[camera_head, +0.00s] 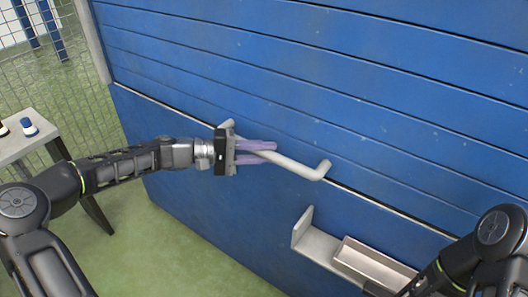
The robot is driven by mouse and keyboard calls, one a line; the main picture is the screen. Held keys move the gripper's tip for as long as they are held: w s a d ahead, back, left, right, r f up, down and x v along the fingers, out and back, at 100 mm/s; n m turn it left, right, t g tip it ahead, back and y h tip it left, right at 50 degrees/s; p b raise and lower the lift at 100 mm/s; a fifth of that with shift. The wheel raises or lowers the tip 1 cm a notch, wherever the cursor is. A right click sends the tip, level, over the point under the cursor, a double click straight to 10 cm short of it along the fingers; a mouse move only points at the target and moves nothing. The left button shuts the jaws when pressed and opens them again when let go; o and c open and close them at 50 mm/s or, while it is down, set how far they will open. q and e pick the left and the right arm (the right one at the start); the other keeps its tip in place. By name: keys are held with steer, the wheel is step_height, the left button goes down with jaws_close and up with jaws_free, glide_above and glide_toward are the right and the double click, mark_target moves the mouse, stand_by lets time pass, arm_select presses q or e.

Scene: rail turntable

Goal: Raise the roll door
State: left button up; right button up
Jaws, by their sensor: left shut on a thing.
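The blue roll door (330,75) fills the upper right of the head view, with horizontal slats. A pale bar handle (292,166) runs across its lower part, with bent ends at upper left and lower right. My left gripper (272,152) comes in from the left, and its purple fingers are shut on the handle near its left half. Part of the handle is hidden behind the fingers. My right arm shows at the lower right, but its gripper is out of view.
A blue panel (205,215) stands below the door's slats. A pale ledge with an open tray (375,262) sticks out from it at the lower right. A grey table (35,133) with small blue and dark items stands at the left, by a wire fence (70,60). Green floor is free at the lower left.

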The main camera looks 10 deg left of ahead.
mark_target(264, 69)
arm_select(q)
jaws_close()
stand_by(0.8)
steer(key=shift+r+p, duration=0.4)
steer(key=shift+r, duration=0.1)
step_height(264, 69, up, 43)
steer(key=p, duration=2.2)
steer(key=shift+r+p, duration=0.2)
steer(key=shift+p, duration=0.15)
steer(key=o, duration=0.8)
jaws_free()
steer(key=shift+f, duration=0.1)
